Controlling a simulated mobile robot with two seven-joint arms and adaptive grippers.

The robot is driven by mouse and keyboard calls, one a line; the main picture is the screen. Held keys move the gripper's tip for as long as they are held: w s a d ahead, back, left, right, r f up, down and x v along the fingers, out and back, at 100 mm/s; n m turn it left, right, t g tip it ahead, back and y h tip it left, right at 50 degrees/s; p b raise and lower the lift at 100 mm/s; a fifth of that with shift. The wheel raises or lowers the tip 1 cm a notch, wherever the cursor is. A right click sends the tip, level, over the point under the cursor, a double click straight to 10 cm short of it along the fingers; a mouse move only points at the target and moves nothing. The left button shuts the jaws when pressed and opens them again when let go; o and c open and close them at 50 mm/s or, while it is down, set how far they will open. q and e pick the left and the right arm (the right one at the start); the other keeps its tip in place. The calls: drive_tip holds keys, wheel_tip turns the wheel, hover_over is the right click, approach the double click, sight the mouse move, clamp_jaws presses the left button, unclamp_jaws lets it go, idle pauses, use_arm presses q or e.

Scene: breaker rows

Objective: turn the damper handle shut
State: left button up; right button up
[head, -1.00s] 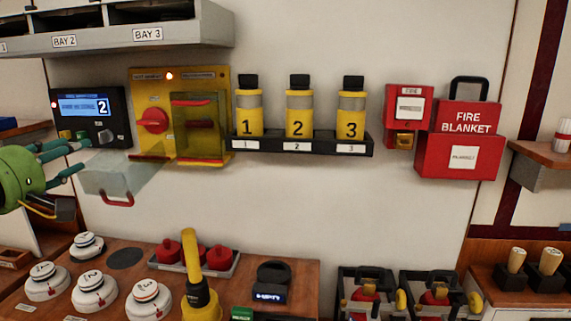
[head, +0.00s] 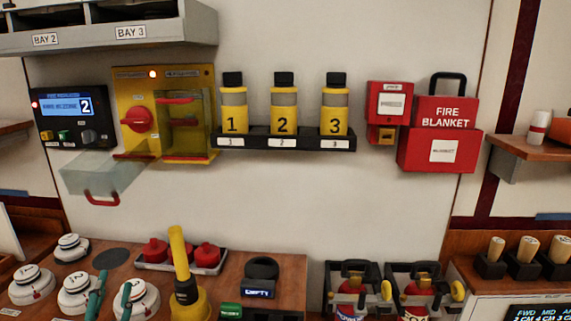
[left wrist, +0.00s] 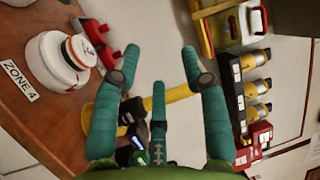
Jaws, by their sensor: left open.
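A yellow lever (head: 180,255) stands nearly upright on a yellow base (head: 188,305) on the wooden bench. A yellow wall panel (head: 160,75) has a red rotary handle (head: 137,118) on its left half and a clear box with red bars on its right. No readable label shows which of these is the damper handle. My left gripper (head: 111,290) is low at the bench's front left, in front of the white detectors, left of the lever and apart from it. In the left wrist view its teal fingers (left wrist: 159,55) are spread and empty, with the yellow lever (left wrist: 176,95) behind them.
White detectors (head: 76,292) crowd the bench's left side. Red domes in a tray (head: 212,268) stand behind the lever, and a black device (head: 261,275) right of it. A clear flap (head: 102,176) juts from the wall below the blue display (head: 70,106).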

use_arm(q)
drive_tip(key=s+d+f+n+g, duration=0.1)
drive_tip(key=s+f+n+g, duration=0.3)
drive_tip(key=f, duration=0.5)
drive_tip(key=s+d+f+n+g, duration=0.1)
drive_tip(key=s+f+n+g, duration=0.35)
drive_tip(key=f, duration=0.45)
drive_tip(key=s+d+f+n+g+h, duration=0.1)
drive_tip(key=s+d+f+g+h, duration=0.2)
drive_tip(key=s+d+f+g, duration=0.25)
drive_tip(key=s+d+f+n+g+h, duration=0.25)
drive_tip(key=s+d+f, duration=0.3)
drive_tip(key=s, duration=0.35)
wheel_tip(320, 180, down, 21)
drive_tip(key=s+a+m, duration=0.1)
drive_tip(key=s, duration=0.1)
drive_tip(key=s+a+f+g, duration=0.2)
drive_tip(key=s+a+f, duration=0.1)
drive_tip(key=s+f, duration=1.1)
drive_tip(key=shift+s+f+p, duration=0.4)
drive_tip(key=shift+s, duration=0.5)
use_arm(e)
drive_tip(key=shift+w+r, duration=0.45)
drive_tip(key=shift+w, duration=0.1)
